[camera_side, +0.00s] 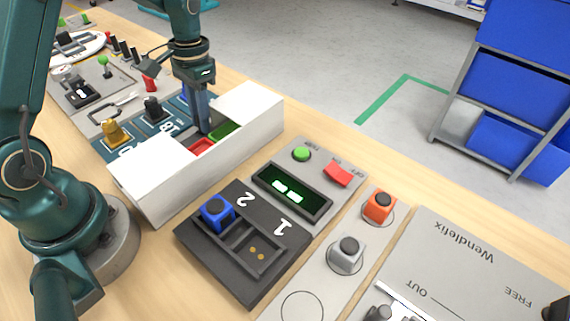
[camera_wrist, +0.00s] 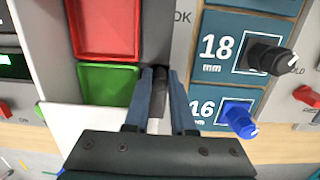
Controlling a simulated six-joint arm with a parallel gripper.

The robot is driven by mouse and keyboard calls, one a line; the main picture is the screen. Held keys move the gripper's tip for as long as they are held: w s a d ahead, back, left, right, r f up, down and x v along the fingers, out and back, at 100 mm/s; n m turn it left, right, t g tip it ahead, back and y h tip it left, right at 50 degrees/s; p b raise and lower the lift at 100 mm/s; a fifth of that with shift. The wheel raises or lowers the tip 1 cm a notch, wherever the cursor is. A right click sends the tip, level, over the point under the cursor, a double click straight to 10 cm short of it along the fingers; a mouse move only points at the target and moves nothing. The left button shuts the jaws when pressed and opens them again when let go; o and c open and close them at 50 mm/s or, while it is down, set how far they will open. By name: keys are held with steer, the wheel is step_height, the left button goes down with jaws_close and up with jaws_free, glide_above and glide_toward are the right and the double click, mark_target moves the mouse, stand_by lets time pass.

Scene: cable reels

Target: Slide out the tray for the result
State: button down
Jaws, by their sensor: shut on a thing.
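The tray has a red pan (camera_wrist: 105,28) and a green pan (camera_wrist: 108,84), side by side. In the side view the red pan (camera_side: 202,147) and green pan (camera_side: 222,131) show in the gap between the white tops of a long housing (camera_side: 165,195). My gripper (camera_side: 204,130) points down at the tray's edge on the side of the blue labelled panel. In the wrist view my gripper (camera_wrist: 160,76) has its fingers closed on a dark upright handle (camera_wrist: 158,98) beside the green pan. The handle's lower part is hidden.
The blue panel (camera_wrist: 225,75) with a black knob (camera_wrist: 266,56) and blue knob (camera_wrist: 238,120) lies close beside my fingers. A reader with a lit display (camera_side: 290,190) and a dark two-slot block (camera_side: 215,260) holding a blue-topped piece (camera_side: 216,209) stand in front of the housing.

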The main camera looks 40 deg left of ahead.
steer(key=w+t, duration=0.1)
steer(key=w, duration=0.2)
steer(key=shift+d, duration=0.1)
steer(key=c, duration=0.8)
jaws_free()
step_height(320, 180, up, 7)
steer(key=shift+r, duration=0.35)
jaws_close()
steer(key=t, duration=0.1)
glide_toward(212, 110)
steer(key=s+a+f, duration=0.2)
steer(key=s+f, duration=0.1)
steer(key=shift+s+a+f, duration=0.1)
steer(key=shift+f, duration=1.95)
steer(key=shift+s+f, duration=0.1)
steer(key=shift+f, duration=2)
steer(key=shift+w, duration=0.1)
